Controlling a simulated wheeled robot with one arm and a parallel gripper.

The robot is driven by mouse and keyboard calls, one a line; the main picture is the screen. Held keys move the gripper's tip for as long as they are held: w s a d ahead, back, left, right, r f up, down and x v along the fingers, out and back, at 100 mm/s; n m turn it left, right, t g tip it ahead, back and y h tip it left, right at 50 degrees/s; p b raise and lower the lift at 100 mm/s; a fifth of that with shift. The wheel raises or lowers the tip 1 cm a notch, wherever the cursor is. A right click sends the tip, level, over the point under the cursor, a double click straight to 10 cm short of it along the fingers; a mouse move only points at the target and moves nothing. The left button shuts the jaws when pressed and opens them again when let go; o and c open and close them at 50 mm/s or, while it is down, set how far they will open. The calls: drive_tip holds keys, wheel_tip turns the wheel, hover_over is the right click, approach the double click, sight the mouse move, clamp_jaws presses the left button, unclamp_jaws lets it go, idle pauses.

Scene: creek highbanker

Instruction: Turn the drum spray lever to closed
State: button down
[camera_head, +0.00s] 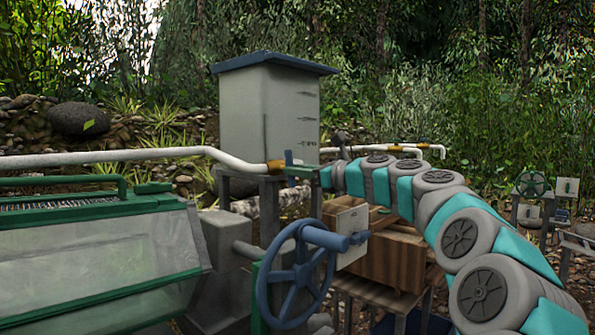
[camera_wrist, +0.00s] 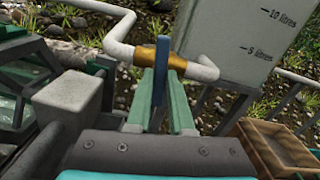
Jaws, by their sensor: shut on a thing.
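The drum spray lever is a blue flat handle (camera_wrist: 161,48) on a brass valve (camera_wrist: 176,65) in a white pipe. In the wrist view it stands between my green fingers, crossing the pipe line at the valve. My gripper (camera_wrist: 162,82) is shut on the lever, its fingertips close to the valve. In the head view the brass valve (camera_head: 275,166) sits on the pipe before the grey tank, and the blue lever (camera_head: 289,158) shows as a small upright piece. My gripper (camera_head: 304,172) reaches it from the right. The fingers partly hide the lever's lower part.
A grey tank (camera_head: 268,108) with a blue lid stands behind the valve. A blue handwheel (camera_head: 296,275) is in front and below. A green-framed clear drum cover (camera_head: 95,255) is at left. A wooden crate (camera_head: 385,258) stands below my arm.

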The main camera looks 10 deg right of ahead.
drive_tip(key=shift+f+m, duration=0.15)
drive_tip(key=shift+m, duration=0.75)
drive_tip(key=c, duration=0.8)
unclamp_jaws()
drive_tip(key=shift+s, duration=0.1)
drive_tip(key=v, duration=0.7)
drive_tip(key=shift+s+d, duration=0.25)
